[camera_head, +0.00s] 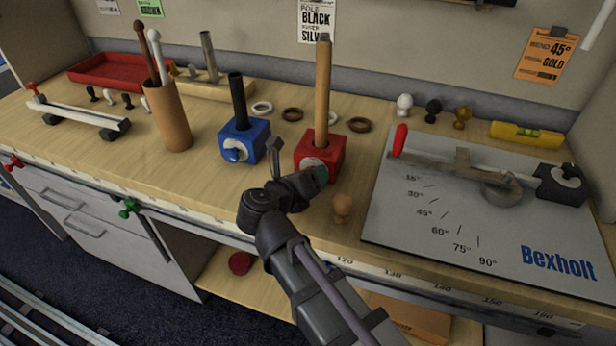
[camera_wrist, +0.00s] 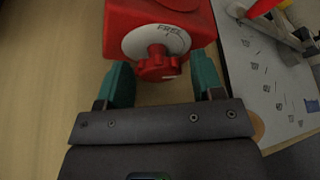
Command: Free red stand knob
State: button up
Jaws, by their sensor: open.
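The red stand (camera_head: 321,152) is a red block on the table with a wooden pole (camera_head: 323,95) upright in it. In the wrist view, the red stand (camera_wrist: 195,14) shows its front face with a pale round dial marked "FREE". A red knob (camera_wrist: 158,63) sits at the middle of that dial. My gripper (camera_head: 322,174) is in front of the red stand; in the wrist view, my gripper (camera_wrist: 164,82) has its two teal fingers apart, one on each side of the knob. The fingers look clear of the knob. In the head view my gripper partly hides the dial.
A blue stand (camera_head: 243,141) with a dark pole is left of the red one. The grey bending board (camera_head: 400,215) lies to the right. A round wooden knob (camera_head: 342,208) stands at the front edge. Rings (camera_head: 358,125) lie behind. A tube of poles (camera_head: 170,118) stands further left.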

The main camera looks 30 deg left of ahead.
dwell(0.3)
